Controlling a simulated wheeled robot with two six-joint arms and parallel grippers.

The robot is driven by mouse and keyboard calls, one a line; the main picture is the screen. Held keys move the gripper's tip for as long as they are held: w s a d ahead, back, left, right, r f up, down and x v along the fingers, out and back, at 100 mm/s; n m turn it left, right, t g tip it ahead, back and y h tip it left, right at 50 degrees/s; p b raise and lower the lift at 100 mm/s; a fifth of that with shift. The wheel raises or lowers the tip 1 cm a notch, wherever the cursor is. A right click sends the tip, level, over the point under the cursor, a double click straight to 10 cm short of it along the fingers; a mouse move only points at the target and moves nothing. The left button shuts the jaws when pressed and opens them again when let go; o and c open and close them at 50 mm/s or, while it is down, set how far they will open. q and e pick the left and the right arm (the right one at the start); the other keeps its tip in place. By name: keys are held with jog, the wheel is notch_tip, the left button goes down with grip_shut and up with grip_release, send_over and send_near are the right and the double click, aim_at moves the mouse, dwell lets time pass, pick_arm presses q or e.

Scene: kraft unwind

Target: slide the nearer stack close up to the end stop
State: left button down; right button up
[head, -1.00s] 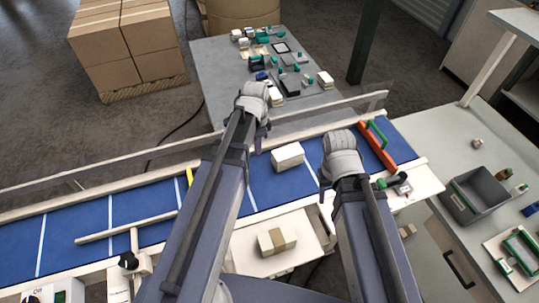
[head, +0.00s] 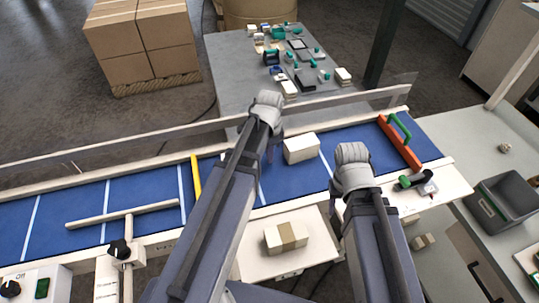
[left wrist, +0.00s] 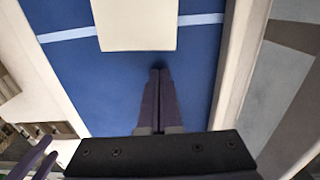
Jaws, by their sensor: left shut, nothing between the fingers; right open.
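A pale stack (head: 301,149) lies on the blue belt, left of the orange end stop (head: 400,143) with its green handle; bare belt lies between them. My left gripper (head: 269,154) is shut and empty, pointing down at the belt just left of this stack; I cannot tell whether they touch. In the left wrist view its closed fingertips (left wrist: 159,72) are low over the belt, apart from a pale stack (left wrist: 137,22) across a white stripe. My right gripper (head: 340,210) hangs near the belt's near edge, fingers mostly hidden.
A banded block (head: 287,237) sits on a white shelf in front of the belt. A yellow bar (head: 196,178) crosses the belt further left, beyond a T-shaped pale bar (head: 125,214). A rail (head: 350,104) runs behind the belt. A grey bin (head: 505,203) stands at right.

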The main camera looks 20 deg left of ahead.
aim_at(299, 149)
pick_arm(q)
jog(key=shift+w+d+r, duration=0.1)
jog(key=shift+w+d, duration=0.45)
jog(key=shift+d, duration=0.25)
jog(key=shift+w+d+r, duration=0.1)
jog(key=shift+w+d, duration=0.45)
jog(key=shift+d, duration=0.25)
pick_arm(e)
jog(key=shift+r, duration=0.15)
